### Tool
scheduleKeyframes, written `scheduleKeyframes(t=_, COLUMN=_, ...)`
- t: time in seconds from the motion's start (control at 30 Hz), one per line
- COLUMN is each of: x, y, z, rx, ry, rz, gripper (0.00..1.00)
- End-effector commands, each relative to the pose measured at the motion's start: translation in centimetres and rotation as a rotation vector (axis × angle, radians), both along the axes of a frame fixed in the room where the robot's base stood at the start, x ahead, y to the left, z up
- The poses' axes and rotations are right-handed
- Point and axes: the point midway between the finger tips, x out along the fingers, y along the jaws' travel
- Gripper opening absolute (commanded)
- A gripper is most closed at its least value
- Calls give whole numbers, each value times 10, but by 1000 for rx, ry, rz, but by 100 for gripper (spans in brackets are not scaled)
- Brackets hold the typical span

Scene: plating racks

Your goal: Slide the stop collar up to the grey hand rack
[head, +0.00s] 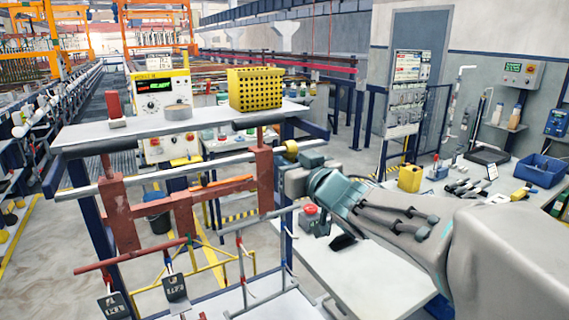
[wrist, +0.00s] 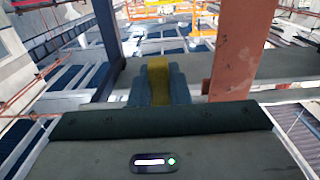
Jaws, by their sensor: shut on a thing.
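The yellow stop collar (head: 290,147) is around the right part of a grey horizontal bar (head: 215,160). My gripper (head: 296,156) reaches in from the right and is shut on it. In the wrist view the collar (wrist: 157,68) shows between my two dark fingers (wrist: 156,85). A red-brown rack (head: 185,210) hangs on the bar left of the collar; its right upright (head: 264,175) is nearest, with a small gap. In the wrist view that upright (wrist: 238,50) is to the right. A rack of thin grey rods (head: 245,270) is lower down; I cannot tell which is the hand rack.
A white shelf (head: 200,125) above the bar carries a yellow perforated basket (head: 255,90), a tape roll (head: 178,112) and a red-handled item (head: 114,108). A dark blue post (wrist: 107,35) is left of the collar in the wrist view. A bench (head: 360,270) is below my arm.

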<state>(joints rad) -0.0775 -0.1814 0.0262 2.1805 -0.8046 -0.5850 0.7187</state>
Motion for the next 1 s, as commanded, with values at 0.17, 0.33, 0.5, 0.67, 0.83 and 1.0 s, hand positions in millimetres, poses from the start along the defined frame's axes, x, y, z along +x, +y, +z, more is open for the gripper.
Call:
scheduleKeyframes(t=0.17, x=1, y=-1, z=0, rx=0, ry=0, rz=-2, gripper=33)
scheduleKeyframes(t=0.33, x=0, y=1, z=0, rx=0, ry=0, rz=1, gripper=38)
scheduleKeyframes(t=0.5, x=-1, y=0, z=0, rx=0, ry=0, rz=2, gripper=38)
scheduleKeyframes(t=0.67, x=-12, y=-6, z=1, rx=0, ry=-2, rz=0, gripper=38)
scheduleKeyframes(t=0.83, x=-37, y=-20, z=1, rx=1, ry=-3, rz=0, gripper=38)
scheduleKeyframes(t=1.0, x=-64, y=-35, z=1, rx=0, ry=-4, rz=2, gripper=38)
